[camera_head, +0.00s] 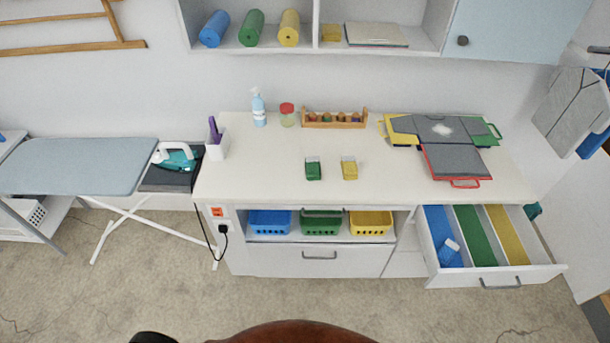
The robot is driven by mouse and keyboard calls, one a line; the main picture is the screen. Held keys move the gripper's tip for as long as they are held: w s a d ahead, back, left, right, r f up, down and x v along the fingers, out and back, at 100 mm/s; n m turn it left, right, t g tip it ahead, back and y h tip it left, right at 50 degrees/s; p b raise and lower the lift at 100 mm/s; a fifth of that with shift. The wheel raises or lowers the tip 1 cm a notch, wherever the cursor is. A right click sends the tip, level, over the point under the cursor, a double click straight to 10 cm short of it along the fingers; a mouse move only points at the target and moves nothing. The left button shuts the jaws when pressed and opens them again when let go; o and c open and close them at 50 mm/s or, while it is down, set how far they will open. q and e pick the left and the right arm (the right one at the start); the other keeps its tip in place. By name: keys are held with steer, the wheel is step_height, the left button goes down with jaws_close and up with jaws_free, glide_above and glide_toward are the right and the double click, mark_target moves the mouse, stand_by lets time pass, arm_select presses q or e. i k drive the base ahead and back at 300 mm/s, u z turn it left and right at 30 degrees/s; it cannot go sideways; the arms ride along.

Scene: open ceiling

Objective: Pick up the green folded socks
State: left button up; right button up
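The green folded socks (313,172) lie as a small bundle with a pale top edge on the white counter (255,180), near its middle. A similar yellow bundle (349,171) lies just to their right, a small gap apart. Neither of my grippers shows in the head view. Nothing touches or covers the green socks.
Behind the socks stand a spray bottle (259,110), a red-lidded jar (287,117) and a wooden rack (335,119). Below, a divided drawer (482,225) stands open. An ironing board (80,165) with an iron (175,157) is at left.

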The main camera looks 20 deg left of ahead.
mark_target(313, 166)
steer(key=u, duration=1.45)
steer(key=i, duration=1.05)
steer(key=z, duration=0.85)
